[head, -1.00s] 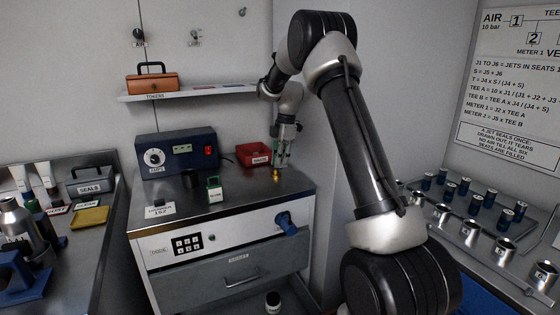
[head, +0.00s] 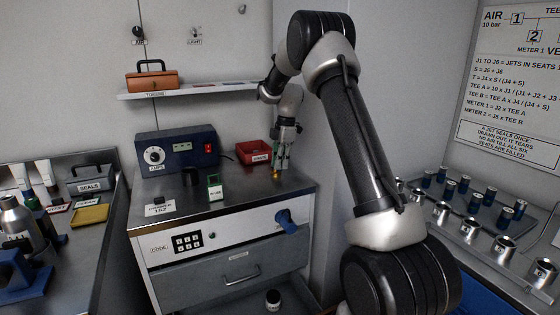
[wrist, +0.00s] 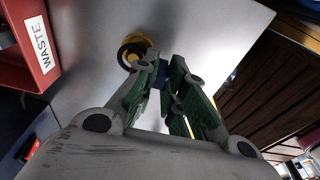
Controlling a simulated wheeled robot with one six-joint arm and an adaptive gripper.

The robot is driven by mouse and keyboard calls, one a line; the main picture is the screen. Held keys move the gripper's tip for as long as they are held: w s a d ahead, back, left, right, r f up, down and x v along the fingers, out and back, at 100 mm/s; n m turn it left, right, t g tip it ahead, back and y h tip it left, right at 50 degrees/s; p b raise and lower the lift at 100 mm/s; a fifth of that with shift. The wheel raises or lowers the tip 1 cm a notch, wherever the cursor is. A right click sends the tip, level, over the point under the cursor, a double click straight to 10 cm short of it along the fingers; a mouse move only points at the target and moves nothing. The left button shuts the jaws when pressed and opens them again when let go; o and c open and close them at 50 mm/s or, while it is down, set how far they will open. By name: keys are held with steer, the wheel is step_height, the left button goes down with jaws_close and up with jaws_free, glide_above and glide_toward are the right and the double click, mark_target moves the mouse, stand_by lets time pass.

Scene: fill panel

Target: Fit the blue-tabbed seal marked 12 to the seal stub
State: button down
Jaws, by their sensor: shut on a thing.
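My gripper (head: 281,165) is low over the back right part of the cabinet top. In the wrist view its green-padded fingers (wrist: 160,78) are shut on a small blue tab (wrist: 161,73). A black ring, the seal (wrist: 123,56), shows just beyond the tab. It overlaps the brass seal stub (wrist: 140,41) in this view; I cannot tell whether it is around the stub or only in front of it. The brass stub (head: 275,176) also shows in the head view, right below the fingertips. No number on the tab is readable.
A red waste bin (head: 252,153) stands close to the gripper; it also shows in the wrist view (wrist: 27,42). A blue meter box (head: 178,154) and a green-framed item (head: 214,188) stand to the left. The cabinet top's front right is clear.

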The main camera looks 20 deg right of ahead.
steer(key=shift+f, duration=0.8)
steer(key=c, duration=1.4)
jaws_free()
steer(key=shift+r, duration=0.1)
steer(key=r, duration=0.4)
steer(key=d+r, duration=0.1)
steer(key=r, duration=0.6)
steer(key=shift+d+r, duration=0.3)
steer(key=shift+d, duration=0.1)
